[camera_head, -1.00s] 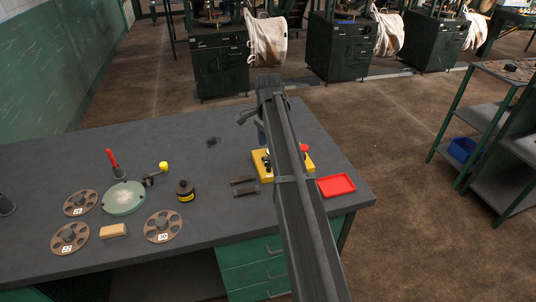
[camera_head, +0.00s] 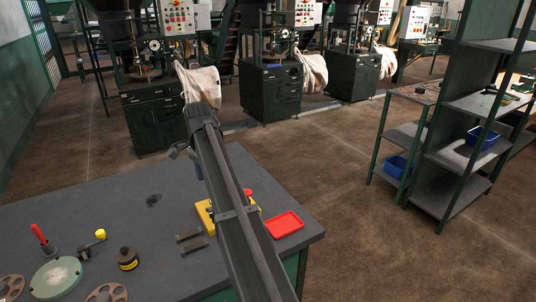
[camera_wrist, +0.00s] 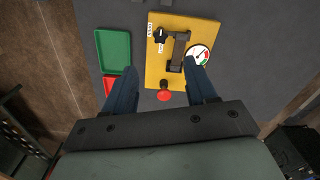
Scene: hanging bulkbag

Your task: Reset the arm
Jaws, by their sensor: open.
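My arm reaches out over the grey workbench (camera_head: 110,195). My gripper (camera_wrist: 160,68) is open and empty in the wrist view, with its two blue fingers spread apart. It points down over a yellow panel (camera_wrist: 157,60) that carries a black knob, a black lever, a round gauge (camera_wrist: 198,55) and a red button (camera_wrist: 164,95). The fingers overlap the panel in the picture; I cannot tell their height above it. In the head view my arm hides most of the yellow panel (camera_head: 205,216), and my fingers are mostly hidden.
A red tray (camera_head: 284,224) lies right of my arm, and a green tray (camera_wrist: 113,50) shows in the wrist view. A black-and-yellow weight (camera_head: 128,259) and a green disc (camera_head: 56,278) stand at left. Shelves (camera_head: 455,155) stand right; cabinets with bags stand behind the bench.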

